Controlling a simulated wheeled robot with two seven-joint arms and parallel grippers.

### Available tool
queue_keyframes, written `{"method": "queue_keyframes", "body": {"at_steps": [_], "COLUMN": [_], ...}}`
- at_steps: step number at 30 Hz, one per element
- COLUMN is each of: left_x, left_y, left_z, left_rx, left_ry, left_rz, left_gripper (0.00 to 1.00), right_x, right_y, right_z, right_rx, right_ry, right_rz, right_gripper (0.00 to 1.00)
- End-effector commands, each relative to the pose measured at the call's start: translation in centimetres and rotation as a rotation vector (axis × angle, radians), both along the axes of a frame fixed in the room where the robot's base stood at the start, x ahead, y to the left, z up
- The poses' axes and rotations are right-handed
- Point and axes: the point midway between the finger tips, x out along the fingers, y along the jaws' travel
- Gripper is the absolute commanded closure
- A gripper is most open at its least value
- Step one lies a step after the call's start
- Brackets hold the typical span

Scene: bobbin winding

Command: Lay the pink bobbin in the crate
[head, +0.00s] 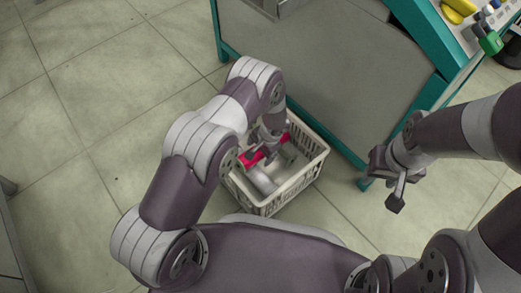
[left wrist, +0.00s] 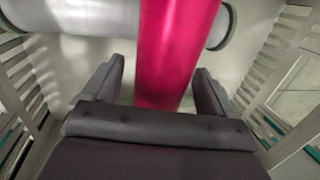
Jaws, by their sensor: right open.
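The pink bobbin (head: 249,159) is inside the white slatted crate (head: 266,207), below my left gripper (head: 270,146). In the left wrist view the pink bobbin (left wrist: 175,48) runs between the two fingers of my left gripper (left wrist: 158,88). The fingers are spread, with a clear gap on the bobbin's left side; the right finger is close to it. The bobbin crosses over a pale grey bobbin (left wrist: 85,17); whether they touch is unclear. My right gripper (head: 387,184) is open and empty, right of the crate above the floor.
The pale grey bobbin (head: 262,181) lies in the crate. A grey bench with teal edges (head: 335,75) stands just behind the crate, with yellow and green items on its top at the right. Tiled floor (head: 75,110) is clear to the left.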

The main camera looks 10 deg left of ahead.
Motion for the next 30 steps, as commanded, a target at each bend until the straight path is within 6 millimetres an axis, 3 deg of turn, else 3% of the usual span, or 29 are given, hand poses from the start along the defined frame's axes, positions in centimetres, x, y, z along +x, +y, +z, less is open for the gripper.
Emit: {"method": "queue_keyframes", "body": {"at_steps": [5,12,18,30], "left_x": [0.0,-0.3,-0.7,-0.8], "left_y": [-0.1,-1.5,-2.5,-2.7], "left_z": [1.2,7.7,11.3,12.0], "left_rx": [-0.001,-0.001,0.001,0.000], "left_ry": [-0.001,-0.003,0.000,0.000], "left_rz": [0.000,-0.001,-0.001,0.000], "left_gripper": [0.14,0.14,0.14,0.14], "right_x": [0.0,0.0,0.0,0.0], "right_y": [0.0,0.0,0.0,0.0], "right_z": [0.9,5.0,6.8,6.9], "right_rx": [0.000,0.000,0.000,0.000], "right_ry": [0.000,0.000,0.000,0.000], "right_rz": [0.000,0.000,0.000,0.000], "right_gripper": [0.55,0.55,0.55,0.55]}}
